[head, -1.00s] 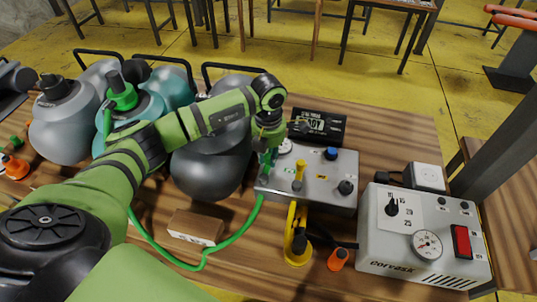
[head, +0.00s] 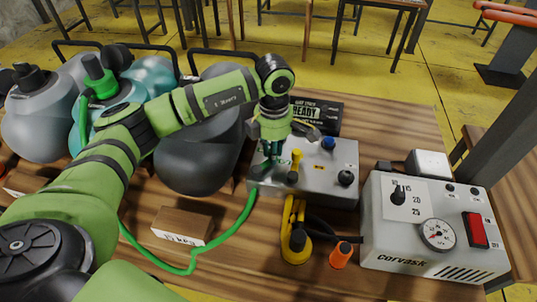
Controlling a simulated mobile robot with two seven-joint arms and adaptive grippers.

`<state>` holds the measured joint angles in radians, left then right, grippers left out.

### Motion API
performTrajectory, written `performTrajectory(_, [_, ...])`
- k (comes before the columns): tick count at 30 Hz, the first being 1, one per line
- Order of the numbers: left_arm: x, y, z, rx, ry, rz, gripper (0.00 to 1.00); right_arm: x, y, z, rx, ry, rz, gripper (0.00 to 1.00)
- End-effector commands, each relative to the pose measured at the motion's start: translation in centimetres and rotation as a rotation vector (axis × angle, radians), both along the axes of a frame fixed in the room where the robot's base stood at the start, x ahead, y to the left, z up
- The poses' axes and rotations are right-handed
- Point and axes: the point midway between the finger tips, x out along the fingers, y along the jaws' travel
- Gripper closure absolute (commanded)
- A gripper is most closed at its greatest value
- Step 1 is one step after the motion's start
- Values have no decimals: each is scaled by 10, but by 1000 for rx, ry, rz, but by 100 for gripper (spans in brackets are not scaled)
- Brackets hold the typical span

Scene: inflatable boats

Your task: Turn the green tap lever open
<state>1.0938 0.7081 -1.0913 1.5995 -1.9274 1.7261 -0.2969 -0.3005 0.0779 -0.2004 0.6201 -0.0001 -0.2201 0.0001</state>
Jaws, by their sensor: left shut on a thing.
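The grey valve box (head: 318,186) sits on the wooden table at centre right. A green hose (head: 236,229) runs to its left end. My left gripper (head: 267,170) reaches down from above onto that left end and is shut on the green tap lever. The lever is mostly hidden by the fingers, so its angle cannot be told. A yellow lever (head: 293,165) stands upright just right of the gripper. A blue knob (head: 328,143) and a black knob (head: 346,178) are on the same box. My right gripper is not in view.
A grey Corvask pump unit (head: 400,257) with a gauge stands at right. Large grey (head: 195,167) and teal containers stand at left. A black sign reading READY stands behind.

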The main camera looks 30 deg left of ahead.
Motion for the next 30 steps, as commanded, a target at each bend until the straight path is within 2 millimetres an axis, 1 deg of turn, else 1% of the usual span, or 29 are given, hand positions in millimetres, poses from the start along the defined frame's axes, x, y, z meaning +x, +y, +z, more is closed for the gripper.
performTrajectory(1, [-1,-2,-5,0,-2,-43,100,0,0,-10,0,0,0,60])
performTrajectory(3, [-2,-5,-5,1,-1,-102,100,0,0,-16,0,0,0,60])
performTrajectory(12, [-9,-14,-3,0,0,-302,100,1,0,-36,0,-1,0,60])
performTrajectory(21, [-12,-17,-1,0,1,-395,100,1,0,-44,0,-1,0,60])
performTrajectory(30, [-13,-18,0,-1,3,-413,100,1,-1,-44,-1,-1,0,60])
